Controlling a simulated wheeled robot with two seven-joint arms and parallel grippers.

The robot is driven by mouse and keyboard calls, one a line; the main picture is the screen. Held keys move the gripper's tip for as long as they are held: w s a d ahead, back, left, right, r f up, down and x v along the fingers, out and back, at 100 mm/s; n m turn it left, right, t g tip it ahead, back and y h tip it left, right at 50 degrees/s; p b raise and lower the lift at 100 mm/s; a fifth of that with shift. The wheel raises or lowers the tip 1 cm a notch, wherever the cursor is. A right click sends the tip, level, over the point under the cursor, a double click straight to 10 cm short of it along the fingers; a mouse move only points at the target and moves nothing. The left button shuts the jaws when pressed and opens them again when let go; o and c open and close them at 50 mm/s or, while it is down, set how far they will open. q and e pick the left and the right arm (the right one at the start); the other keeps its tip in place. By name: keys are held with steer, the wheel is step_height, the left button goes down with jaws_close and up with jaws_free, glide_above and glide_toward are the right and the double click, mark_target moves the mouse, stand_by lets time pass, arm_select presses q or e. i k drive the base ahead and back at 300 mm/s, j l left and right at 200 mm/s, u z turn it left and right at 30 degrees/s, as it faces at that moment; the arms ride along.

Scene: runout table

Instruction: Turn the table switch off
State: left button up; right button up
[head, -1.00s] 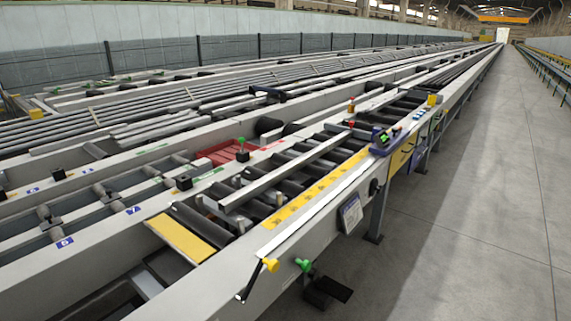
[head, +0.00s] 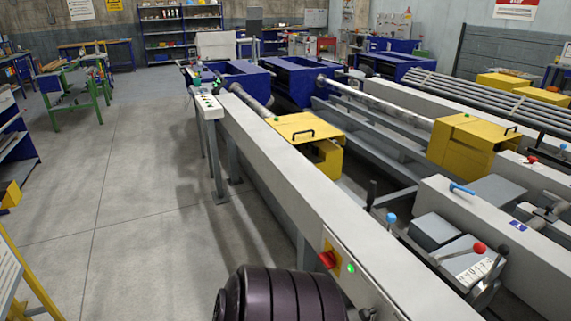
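A red rotary switch (head: 328,259) on a yellow plate is mounted on the side of the long grey table beam (head: 290,190), low and right of centre in the head view. A bright green lamp (head: 351,268) is right beside it. The angle of the switch's knob is too small to read surely. Neither of my grippers shows in the head view, so nothing is seen touching the switch.
A control box (head: 208,106) with several buttons stands on a post at the beam's far left. Yellow covers (head: 304,126) and a lever box with a red knob (head: 479,247) lie beyond the beam. The floor (head: 130,190) to the left is clear.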

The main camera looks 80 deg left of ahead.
mark_target(328, 259)
steer(key=u, duration=2.2)
steer(key=i+j+z, duration=0.15)
steer(key=j+z, duration=0.25)
steer(key=i+j+z, duration=0.1)
steer(key=j+z, duration=0.3)
